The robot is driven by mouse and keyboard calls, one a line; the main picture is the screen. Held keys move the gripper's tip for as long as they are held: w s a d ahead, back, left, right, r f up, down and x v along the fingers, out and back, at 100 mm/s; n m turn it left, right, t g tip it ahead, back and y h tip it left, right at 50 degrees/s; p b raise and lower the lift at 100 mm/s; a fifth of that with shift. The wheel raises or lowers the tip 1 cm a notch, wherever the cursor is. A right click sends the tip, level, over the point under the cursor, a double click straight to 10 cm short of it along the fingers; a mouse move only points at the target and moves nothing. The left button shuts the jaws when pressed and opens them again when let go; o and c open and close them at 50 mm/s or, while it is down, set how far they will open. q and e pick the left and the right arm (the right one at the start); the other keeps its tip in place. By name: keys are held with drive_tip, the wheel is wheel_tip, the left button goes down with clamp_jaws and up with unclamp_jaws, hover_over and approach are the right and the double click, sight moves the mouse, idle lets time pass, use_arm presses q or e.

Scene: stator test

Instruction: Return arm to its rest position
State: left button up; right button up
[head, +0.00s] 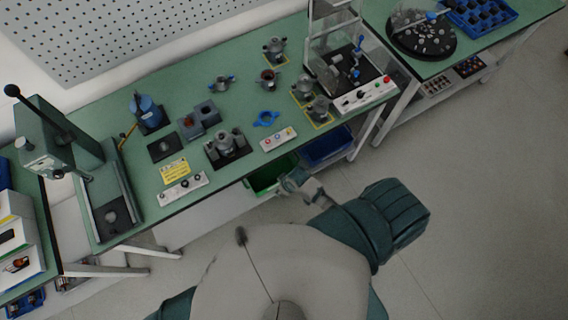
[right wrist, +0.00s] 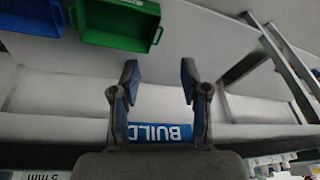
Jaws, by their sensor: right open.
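My right arm (head: 345,225) is bent out in front of my body, past the front edge of the green workbench. My right gripper (head: 291,183) is beside the green bin under the bench front. In the right wrist view my right gripper (right wrist: 160,76) has its two fingers spread apart, with nothing between them. Only a dark green piece of my left arm (head: 175,306) shows at the bottom left of the head view. My left gripper is out of sight.
The green workbench (head: 190,95) holds metal parts, fixtures and button panels. A green bin (head: 268,176) and a blue bin (head: 326,148) are under its front edge. A press (head: 55,135) stands at left, and a clear-walled station (head: 345,65) at right. The floor (head: 480,190) at right is clear.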

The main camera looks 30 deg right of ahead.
drive_tip(key=shift+a, duration=0.1)
idle(0.4)
drive_tip(key=s+d+f+b, duration=0.1)
drive_tip(key=s+f, duration=0.3)
drive_tip(key=f, duration=0.3)
drive_tip(key=s+d+f+m+g+h+b, duration=0.1)
drive_tip(key=s+d+f, duration=0.15)
drive_tip(key=f, duration=0.35)
drive_tip(key=s+d+f, duration=0.1)
drive_tip(key=s+f, duration=0.3)
drive_tip(key=f, duration=0.3)
drive_tip(key=s+f+b, duration=0.1)
drive_tip(key=s+f, duration=0.4)
drive_tip(key=s, duration=0.3)
drive_tip(key=s+d+f+g+b, duration=0.1)
drive_tip(key=s+f, duration=0.3)
drive_tip(key=s, duration=0.5)
drive_tip(key=shift+s+d+f+m+h, duration=0.2)
drive_tip(key=shift+s+f+m+h, duration=0.1)
drive_tip(key=shift+f+m+h, duration=0.1)
